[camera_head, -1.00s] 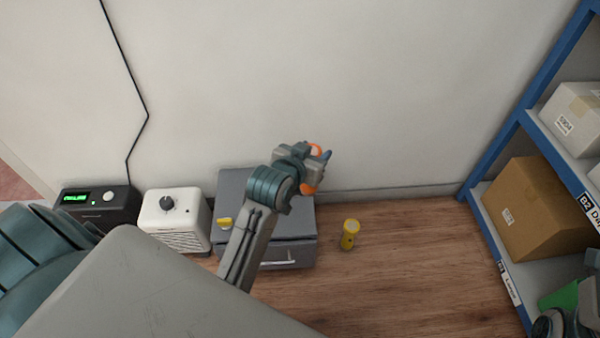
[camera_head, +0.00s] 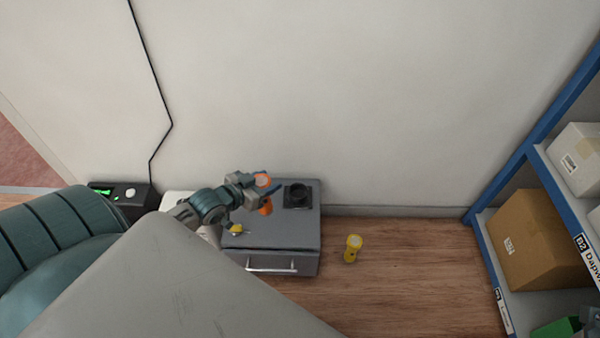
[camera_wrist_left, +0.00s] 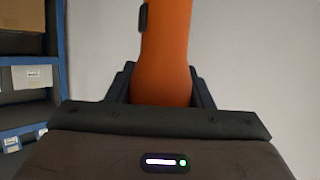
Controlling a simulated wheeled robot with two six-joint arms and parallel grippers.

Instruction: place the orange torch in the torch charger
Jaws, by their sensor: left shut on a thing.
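My left gripper (camera_head: 264,190) is shut on the orange torch (camera_head: 265,207). The torch is upright, with its orange head above the fingers and its body below them. In the left wrist view the orange torch (camera_wrist_left: 163,55) stands between the fingers. The torch charger, a black square base with a round socket (camera_head: 297,195), is on the back right of the grey cabinet's top. The held torch is just left of the charger in the head view and apart from it. The socket looks empty. My right gripper is not in view.
The grey cabinet (camera_head: 290,232) has a small yellow object (camera_head: 236,229) on its top. A yellow torch (camera_head: 353,248) stands on the floor to its right. A black device (camera_head: 124,196) with a green display is at left. A blue shelf with a cardboard box (camera_head: 540,238) is at right.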

